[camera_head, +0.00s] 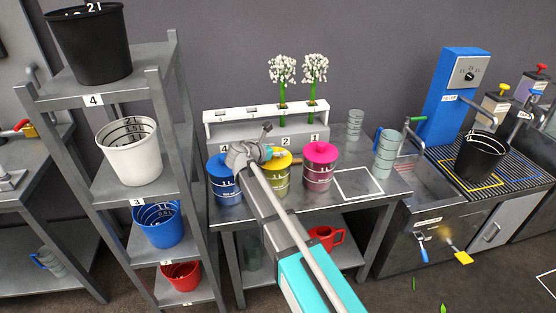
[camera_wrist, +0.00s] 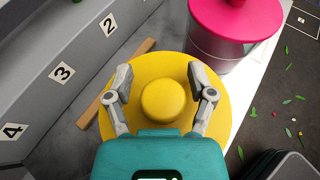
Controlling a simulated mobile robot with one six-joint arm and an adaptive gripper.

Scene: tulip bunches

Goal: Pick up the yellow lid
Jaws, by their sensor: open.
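The yellow lid (camera_wrist: 163,68) is a round disc with a raised round knob (camera_wrist: 166,100). In the wrist view it fills the middle, directly under my gripper (camera_wrist: 160,82). My gripper is open, with one finger on each side of the knob and a visible gap on both sides. In the head view the lid (camera_head: 282,158) sits on a yellow container (camera_head: 277,183) on the middle table, partly hidden by my arm.
A container with a pink lid (camera_head: 320,153) stands close on the right, and one with a blue lid (camera_head: 222,166) on the left. A numbered rack (camera_head: 265,114) with white flowers is behind. A shelf of buckets (camera_head: 180,80) stands left. A white square outline (camera_head: 358,183) on the table is empty.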

